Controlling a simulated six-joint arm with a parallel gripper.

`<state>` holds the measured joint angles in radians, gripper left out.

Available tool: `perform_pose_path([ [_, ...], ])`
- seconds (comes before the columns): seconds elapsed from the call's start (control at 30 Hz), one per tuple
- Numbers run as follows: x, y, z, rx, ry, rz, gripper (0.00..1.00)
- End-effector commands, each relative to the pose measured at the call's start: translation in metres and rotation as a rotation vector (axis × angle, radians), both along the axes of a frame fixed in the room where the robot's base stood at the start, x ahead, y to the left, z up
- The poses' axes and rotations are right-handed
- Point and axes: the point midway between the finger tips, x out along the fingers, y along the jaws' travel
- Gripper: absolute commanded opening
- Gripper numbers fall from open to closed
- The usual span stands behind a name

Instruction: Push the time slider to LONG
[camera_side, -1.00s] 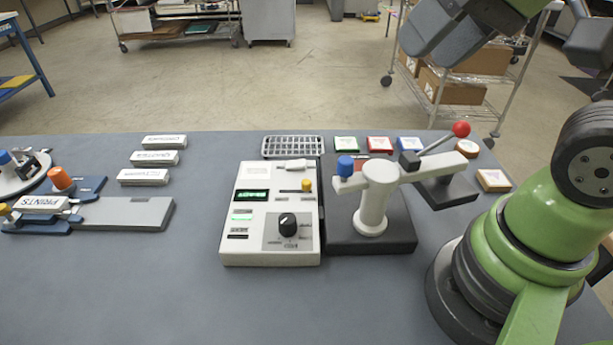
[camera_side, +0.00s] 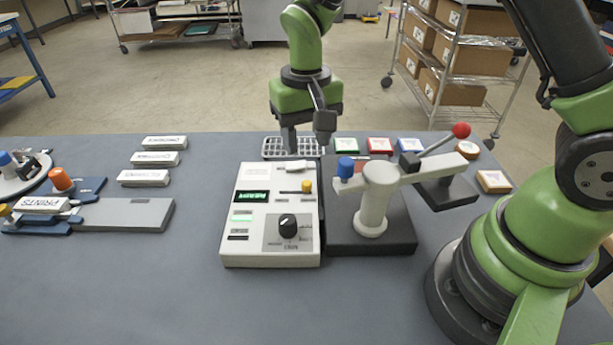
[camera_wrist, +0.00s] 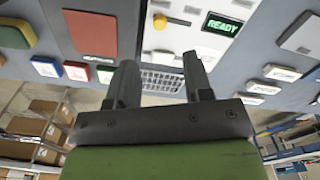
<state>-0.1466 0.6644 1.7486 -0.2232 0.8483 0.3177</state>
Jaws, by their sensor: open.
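A white control box (camera_side: 250,210) stands mid-table, with a lit green display (camera_side: 251,196) that reads READY in the wrist view (camera_wrist: 222,25). A small yellow knob (camera_side: 307,186) sits at the right of its face, apparently on a slider track; it also shows in the wrist view (camera_wrist: 160,22). The slider's labels are too small to read. A black dial (camera_side: 288,224) is below it. My gripper (camera_side: 307,141) points down behind the box's back edge, over the metal grid tray. In the wrist view its fingers (camera_wrist: 161,72) are apart with nothing between them.
The grid tray (camera_side: 272,148) lies just behind the box. A press with a blue knob (camera_side: 345,167) and a red-balled lever (camera_side: 461,130) stands close on the right. Several white labelled blocks (camera_side: 157,158) lie left. The front left table is clear.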

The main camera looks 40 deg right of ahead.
Motion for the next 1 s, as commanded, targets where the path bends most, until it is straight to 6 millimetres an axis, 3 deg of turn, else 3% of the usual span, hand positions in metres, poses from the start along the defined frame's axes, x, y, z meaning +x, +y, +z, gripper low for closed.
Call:
perform_pose_path([
  [0.43,-0.001,0.000,-0.077,0.002,0.003,0.000,0.47],
  [0.6,-0.001,0.000,-0.087,0.003,-0.001,0.001,0.47],
  [0.87,-0.001,0.000,-0.088,0.004,-0.002,0.000,0.47],
  [1.0,-0.001,0.000,-0.088,0.004,-0.002,0.000,0.17],
])
